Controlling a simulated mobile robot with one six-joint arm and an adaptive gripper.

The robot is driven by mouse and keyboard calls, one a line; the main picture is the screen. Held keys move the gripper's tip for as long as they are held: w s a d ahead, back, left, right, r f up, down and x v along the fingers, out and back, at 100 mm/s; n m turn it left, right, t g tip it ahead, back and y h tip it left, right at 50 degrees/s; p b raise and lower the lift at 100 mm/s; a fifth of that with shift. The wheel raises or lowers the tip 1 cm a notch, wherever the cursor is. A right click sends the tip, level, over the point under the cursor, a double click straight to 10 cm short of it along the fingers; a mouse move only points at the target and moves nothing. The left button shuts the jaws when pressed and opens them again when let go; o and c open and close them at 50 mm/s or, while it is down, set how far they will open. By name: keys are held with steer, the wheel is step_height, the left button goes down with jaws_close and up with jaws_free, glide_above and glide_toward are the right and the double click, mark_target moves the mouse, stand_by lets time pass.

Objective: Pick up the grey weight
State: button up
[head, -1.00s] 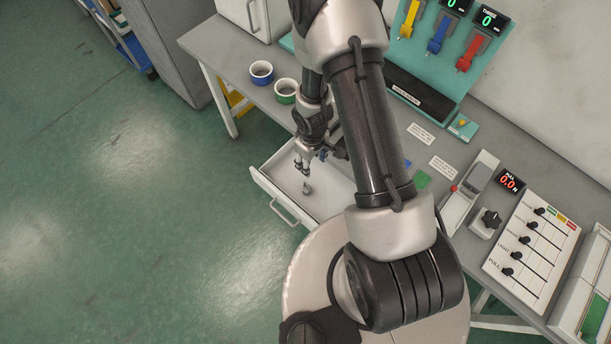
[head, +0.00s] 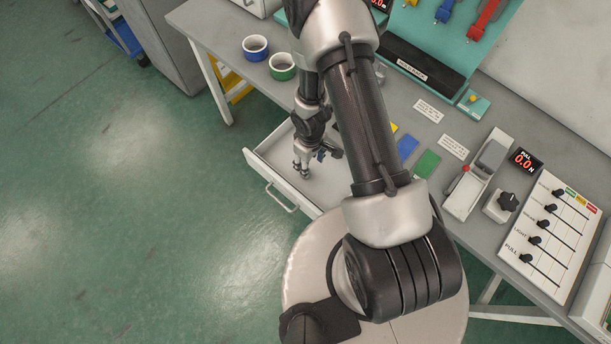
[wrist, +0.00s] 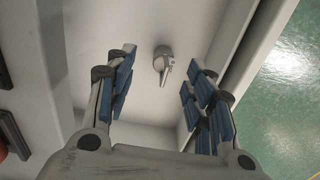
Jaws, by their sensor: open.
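The grey weight (wrist: 163,62) lies in the white open drawer (wrist: 140,25), as the wrist view shows. It is a small grey piece with a rounded end and a narrow part. My gripper (wrist: 159,76) is open, its blue-padded fingers standing to the left and right of the weight in that view, with gaps on both sides. In the head view my gripper (head: 303,172) is down inside the drawer (head: 262,169) and hides the weight. I cannot tell how far the fingertips are above the drawer floor.
The drawer walls stand close around my gripper. Open green floor (head: 130,220) lies to the left.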

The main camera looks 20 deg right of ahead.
step_height(320, 180, down, 3)
steer(key=shift+r+b, duration=0.1)
steer(key=shift+b, duration=0.8)
steer(key=f+b, duration=0.2)
steer(key=a+f+b, duration=0.1)
steer(key=f+b, duration=0.2)
steer(key=shift+c, duration=0.3)
jaws_close()
